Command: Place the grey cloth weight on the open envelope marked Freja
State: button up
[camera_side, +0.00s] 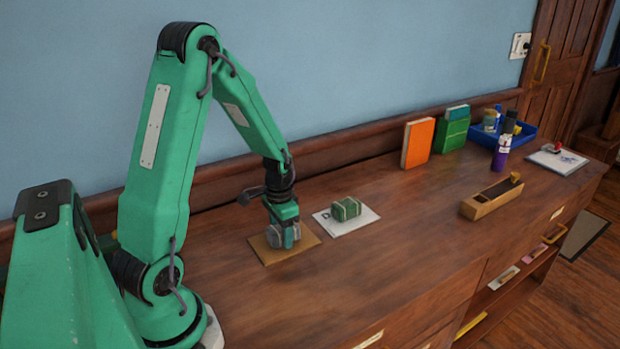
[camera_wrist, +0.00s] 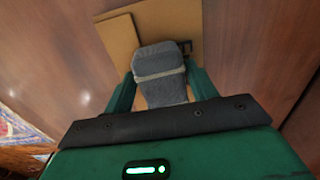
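The grey cloth weight (camera_wrist: 160,88), with a pale band, sits between the two fingers of my gripper (camera_wrist: 161,72). The fingers appear to press on its sides. In the side view, my gripper (camera_side: 284,228) points down with the grey weight (camera_side: 287,238) over a brown envelope (camera_side: 268,254). This envelope also shows in the wrist view (camera_wrist: 119,42). I cannot tell whether the weight rests on it or hangs just above. A white envelope (camera_side: 345,228) lies just right, with a green banded weight (camera_side: 346,208) on it. The names on the envelopes are not readable.
An orange book (camera_side: 418,143) and green books (camera_side: 451,134) stand against the wall. A blue tray (camera_side: 523,137), a purple bottle (camera_side: 501,154), a wooden box (camera_side: 489,200) and a pad (camera_side: 557,159) are at right. The cabinet top's front middle is clear.

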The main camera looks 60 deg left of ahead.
jog(key=shift+o, duration=0.7)
notch_tip(320, 180, up, 13)
dwell(0.5)
dwell(0.5)
jog(key=s+d+r+t, duration=0.2)
jog(key=s+d+r, duration=0.2)
jog(key=d, duration=0.4)
jog(key=s+d+r+t, duration=0.3)
jog(key=s+d+r, duration=0.2)
jog(key=d, duration=0.4)
jog(key=shift+r+t, duration=0.3)
jog(key=shift+r, duration=0.45)
